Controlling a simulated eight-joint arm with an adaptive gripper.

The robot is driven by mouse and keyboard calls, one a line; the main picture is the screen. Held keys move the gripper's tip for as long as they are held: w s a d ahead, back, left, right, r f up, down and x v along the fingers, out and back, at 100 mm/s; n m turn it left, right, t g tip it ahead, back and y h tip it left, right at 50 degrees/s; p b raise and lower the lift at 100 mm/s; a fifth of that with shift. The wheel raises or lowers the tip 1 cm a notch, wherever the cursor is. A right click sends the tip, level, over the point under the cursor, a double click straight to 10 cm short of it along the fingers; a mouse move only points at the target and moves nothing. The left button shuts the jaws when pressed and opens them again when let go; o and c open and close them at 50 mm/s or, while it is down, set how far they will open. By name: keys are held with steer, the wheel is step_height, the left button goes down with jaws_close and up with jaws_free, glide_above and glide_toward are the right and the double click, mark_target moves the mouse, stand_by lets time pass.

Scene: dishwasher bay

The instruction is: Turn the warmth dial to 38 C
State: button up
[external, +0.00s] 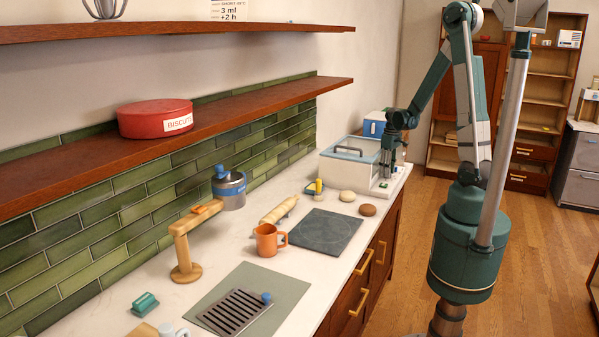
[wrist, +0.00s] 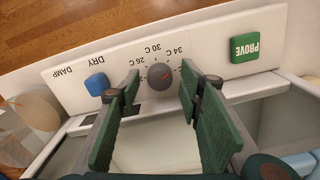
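The warmth dial (wrist: 160,77) is a round grey knob with a small red mark, on a white panel in the wrist view. The mark seems to point up and right, roughly toward the 34 C label; its exact reading is too small to tell. Labels 26 C, 30 C and 34 C show around it; no 38 C label is visible, and the right finger covers part of that side. My gripper (wrist: 159,84) is open, its green fingers on either side of the dial; I cannot tell whether they touch it. In the external view my gripper (external: 388,160) points down at the white box (external: 347,165).
A green PROVE button (wrist: 258,34) is right of the dial. A blue switch (wrist: 96,84) near DRY and DAMP is left. The box has a glass lid (external: 352,149). Dough-like balls (external: 347,196) and a dark slab (external: 322,231) lie on the counter nearby.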

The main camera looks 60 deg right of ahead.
step_height(320, 180, up, 12)
steer(key=shift+f, duration=0.15)
stand_by(0.7)
steer(key=shift+f, duration=0.15)
stand_by(0.3)
steer(key=shift+f+n+p, duration=1.1)
steer(key=shift+f+n, duration=1.05)
steer(key=shift+n, duration=0.05)
steer(key=shift+f, duration=0.15)
steer(key=shift+f, duration=3.75)
